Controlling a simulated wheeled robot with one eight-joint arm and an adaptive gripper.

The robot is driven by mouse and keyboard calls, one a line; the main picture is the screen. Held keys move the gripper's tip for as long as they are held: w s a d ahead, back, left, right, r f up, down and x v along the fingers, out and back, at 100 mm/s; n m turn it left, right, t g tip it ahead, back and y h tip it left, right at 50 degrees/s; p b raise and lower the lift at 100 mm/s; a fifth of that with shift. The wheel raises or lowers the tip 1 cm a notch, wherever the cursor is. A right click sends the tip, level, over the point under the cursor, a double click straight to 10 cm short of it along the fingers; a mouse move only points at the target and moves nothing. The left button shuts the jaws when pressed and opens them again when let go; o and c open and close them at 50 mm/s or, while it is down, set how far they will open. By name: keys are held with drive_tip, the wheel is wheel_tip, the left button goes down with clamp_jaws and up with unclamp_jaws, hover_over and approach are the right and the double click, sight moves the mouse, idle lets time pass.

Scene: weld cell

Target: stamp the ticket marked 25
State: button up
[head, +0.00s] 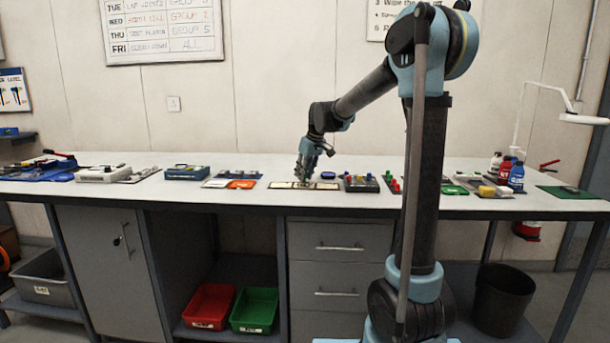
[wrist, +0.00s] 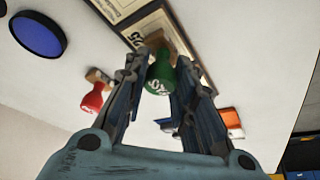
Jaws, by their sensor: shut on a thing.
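My gripper (wrist: 166,65) is shut on a green-handled stamp (wrist: 158,82) with a wooden base. The stamp's base is over the dark-framed ticket strip (wrist: 188,45), close beside the ticket marked 25 (wrist: 133,36). I cannot tell whether the base touches the paper; it hides part of the strip. In the head view my gripper (head: 306,176) points down at the strip (head: 280,185) on the bench. A round blue ink pad (wrist: 38,35) lies to the left in the wrist view. A red-handled stamp (wrist: 92,102) stands apart from my gripper.
Bottles (head: 516,176) stand at the right. Red (head: 208,306) and green (head: 254,310) bins sit below.

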drive_tip(key=shift+r, duration=0.1)
drive_tip(key=shift+r, duration=3.4)
